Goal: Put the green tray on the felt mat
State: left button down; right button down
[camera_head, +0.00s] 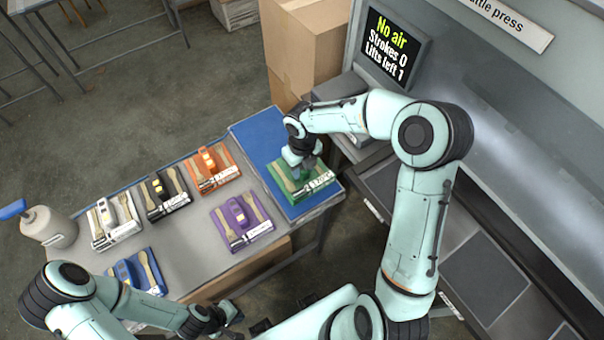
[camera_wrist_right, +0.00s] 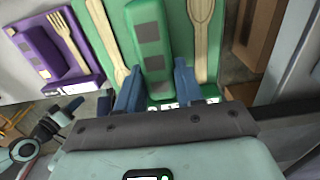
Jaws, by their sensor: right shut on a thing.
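The green tray (camera_head: 322,189) carries a green block-shaped handle and wooden cutlery. In the head view it overlaps the near part of the blue felt mat (camera_head: 262,143) at the right end of the table. I cannot tell whether it rests on the mat or hangs just above it. My right gripper (camera_head: 304,168) is over the tray and shut on its handle. In the right wrist view the fingers flank the handle of the green tray (camera_wrist_right: 178,30). My left gripper (camera_head: 222,316) is low at the table's near side, with its finger opening unclear.
Orange (camera_head: 228,174), black (camera_head: 166,211), white (camera_head: 112,238), purple (camera_head: 262,236) and blue (camera_head: 152,290) trays stand on the grey table (camera_head: 190,240). A pump-topped canister (camera_head: 48,228) is at left. A screen (camera_head: 390,45) reads "No air, Strokes 0, Lifts left 1". Cardboard boxes (camera_head: 300,45) stand behind.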

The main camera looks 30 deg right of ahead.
pick_arm(q)
jog(key=shift+s+f, duration=0.3)
jog(key=shift+f, duration=0.05)
pick_arm(e)
jog(key=shift+f, duration=1.9)
jog(key=shift+f, duration=0.1)
jog(key=c, duration=0.7)
grip_release()
jog(key=shift+f+b, duration=0.1)
jog(key=shift+b, duration=0.2)
notch_tip(320, 180, up, 12)
jog(key=shift+r+p, duration=0.2)
jog(key=shift+p, duration=0.75)
pick_arm(q)
jog(key=shift+w+r, duration=1)
jog(key=shift+r, duration=0.15)
